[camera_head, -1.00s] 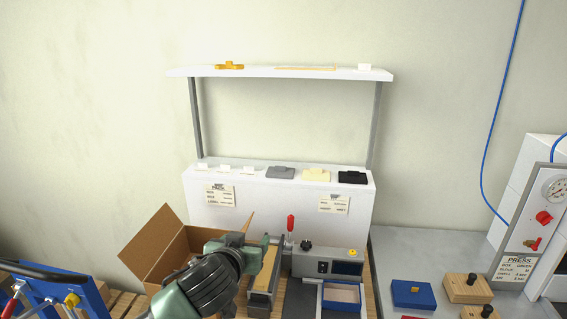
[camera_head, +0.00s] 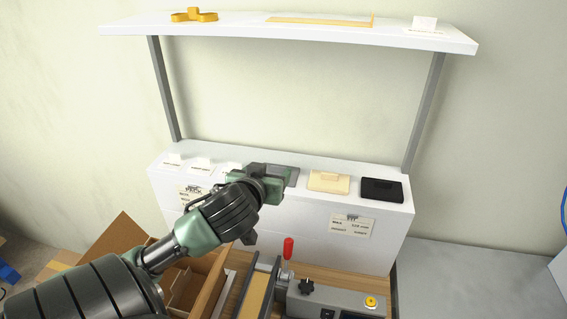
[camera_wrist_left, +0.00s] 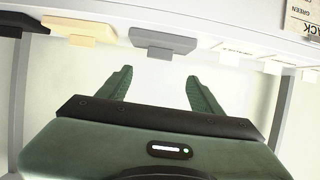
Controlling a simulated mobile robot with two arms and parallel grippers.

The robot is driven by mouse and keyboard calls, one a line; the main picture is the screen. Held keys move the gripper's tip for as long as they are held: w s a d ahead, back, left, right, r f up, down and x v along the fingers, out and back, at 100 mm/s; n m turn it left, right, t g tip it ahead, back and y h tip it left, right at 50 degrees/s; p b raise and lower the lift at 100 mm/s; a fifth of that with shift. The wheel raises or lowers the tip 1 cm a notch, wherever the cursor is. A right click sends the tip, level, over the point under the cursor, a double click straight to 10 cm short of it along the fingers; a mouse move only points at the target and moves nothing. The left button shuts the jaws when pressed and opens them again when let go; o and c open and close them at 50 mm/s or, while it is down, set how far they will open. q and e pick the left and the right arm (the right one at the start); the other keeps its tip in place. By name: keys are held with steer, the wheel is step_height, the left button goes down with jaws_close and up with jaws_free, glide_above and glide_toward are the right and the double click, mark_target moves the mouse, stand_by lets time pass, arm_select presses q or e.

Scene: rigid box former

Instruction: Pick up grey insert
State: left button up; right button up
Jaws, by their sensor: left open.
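The grey insert (camera_wrist_left: 163,42) lies on the white ledge in the left wrist view, with a small raised tab on it. In the head view only part of the grey insert (camera_head: 292,176) shows, because my left gripper covers the rest. My left gripper (camera_head: 268,180) is raised in front of the ledge. In the left wrist view its two green fingers (camera_wrist_left: 157,88) are spread apart and empty, pointing toward the ledge near the grey insert and not touching it as far as I can see. My right gripper is not in view.
A cream insert (camera_head: 328,182) and a black insert (camera_head: 381,190) lie right of the grey one on the white ledge (camera_head: 285,232). Small white pieces (camera_head: 201,164) lie to its left. A shelf (camera_head: 290,32) overhangs. An open cardboard box (camera_head: 121,240) and a red-handled press (camera_head: 288,248) stand below.

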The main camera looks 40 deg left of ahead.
mark_target(276, 168)
arm_select(q)
steer(key=p+x, duration=0.1)
steer(key=x, duration=0.1)
steer(key=p+x, duration=0.1)
steer(key=x, duration=0.1)
steer(key=p+x, duration=0.1)
steer(key=x, duration=0.1)
steer(key=shift+w+f, duration=0.15)
steer(key=shift+f, duration=0.25)
steer(key=shift+w+a+f, duration=0.1)
steer(key=shift+w+f, duration=0.05)
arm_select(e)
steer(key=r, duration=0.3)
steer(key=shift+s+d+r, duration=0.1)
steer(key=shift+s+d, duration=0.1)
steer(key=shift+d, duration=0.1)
arm_select(q)
steer(key=shift+c, duration=1.3)
steer(key=c, duration=1)
steer(key=shift+c, duration=0.8)
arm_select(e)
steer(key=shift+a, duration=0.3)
